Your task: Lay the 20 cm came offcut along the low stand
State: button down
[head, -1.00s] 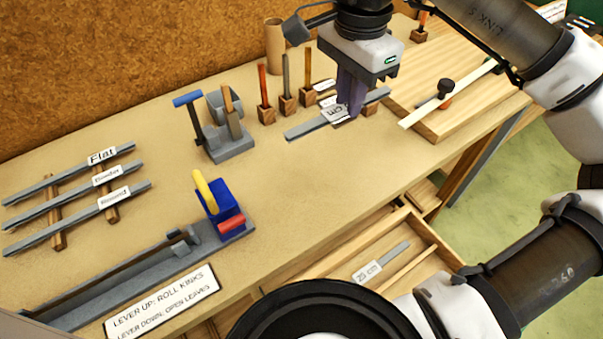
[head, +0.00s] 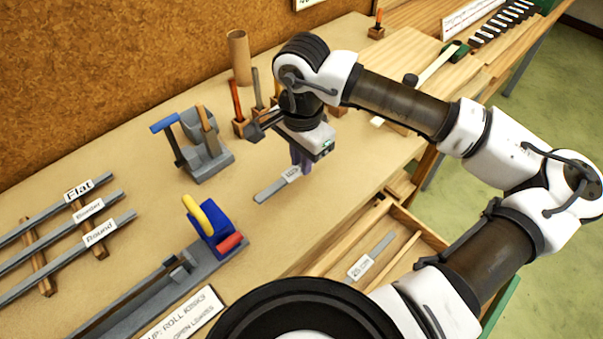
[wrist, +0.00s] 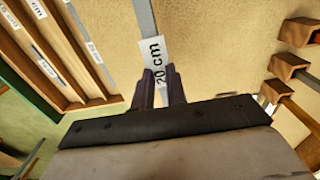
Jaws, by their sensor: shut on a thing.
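The 20 cm came offcut (head: 268,191) is a flat grey strip with a white label. My gripper (head: 301,160) is shut on it near the label. In the wrist view, the offcut (wrist: 145,18) runs away from between the fingertips (wrist: 163,88), and the label reads "20 cm". In the head view it is over the open middle of the bench; I cannot tell its height. Two wooden bars (head: 40,272) at the left bear three longer cames labelled Flat, Round and a third name. They look like a low stand, but nothing marks them so.
A grey lever tool with a blue block (head: 212,232) and yellow handle stands at the front left. A grey tool holder (head: 208,163) stands behind it. Upright tools in wooden blocks (head: 240,126) are behind my gripper. An open drawer (head: 412,246) juts out below the bench front.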

aim_at(301, 189)
jog(key=shift+f+p, duration=0.45)
jog(key=shift+f, duration=2.8)
jog(key=shift+f, duration=0.15)
jog(key=c, duration=1.4)
grip_release()
